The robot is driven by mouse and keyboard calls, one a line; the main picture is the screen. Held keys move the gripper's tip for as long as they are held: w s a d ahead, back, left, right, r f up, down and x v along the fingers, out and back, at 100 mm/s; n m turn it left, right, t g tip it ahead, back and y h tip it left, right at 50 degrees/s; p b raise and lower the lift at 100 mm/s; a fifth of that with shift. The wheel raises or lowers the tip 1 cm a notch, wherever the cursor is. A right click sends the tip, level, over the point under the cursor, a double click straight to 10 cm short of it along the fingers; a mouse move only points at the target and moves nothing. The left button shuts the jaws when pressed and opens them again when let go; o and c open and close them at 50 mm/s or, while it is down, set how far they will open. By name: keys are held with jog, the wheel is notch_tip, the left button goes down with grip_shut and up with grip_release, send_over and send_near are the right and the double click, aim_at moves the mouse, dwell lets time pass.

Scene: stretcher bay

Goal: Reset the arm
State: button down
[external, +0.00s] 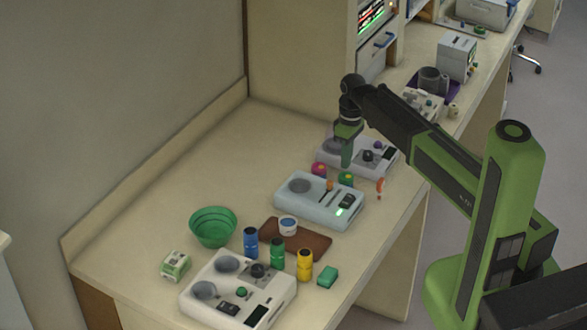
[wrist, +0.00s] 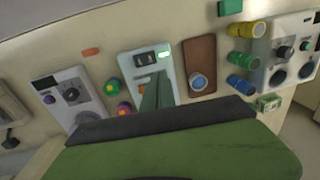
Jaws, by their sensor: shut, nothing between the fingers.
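My arm reaches from the right over the counter in the external view. My gripper (external: 346,158) points down above the back part of the counter, near a grey device with a round pad (external: 380,166). In the wrist view the green fingers of my gripper (wrist: 157,92) are together, with nothing between them. They cover part of a pale blue device with a lit green display (wrist: 139,68). This device also shows in the external view (external: 290,208), in front of my gripper. The fingertips look raised above the counter; the exact height cannot be told.
A green bowl (external: 213,227), a brown board (external: 310,240) with a small cup (external: 288,225), blue, green and yellow (external: 305,265) bottles and a white device (external: 255,310) stand nearer the front. Magenta (external: 318,169) and green round items sit close below my gripper. The counter's back left is clear.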

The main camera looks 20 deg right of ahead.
jog(key=s+d+f+m+b, duration=0.2)
jog(key=s+d+f+b, duration=0.1)
jog(key=d+f+b, duration=0.75)
jog(key=s+d+f+m+b, duration=0.5)
jog(key=s+d, duration=0.4)
jog(key=s, duration=0.2)
jog(key=shift+f+m+t+h+b, duration=0.4)
jog(key=shift+f+m, duration=0.1)
jog(key=shift+m, duration=0.5)
dwell(0.3)
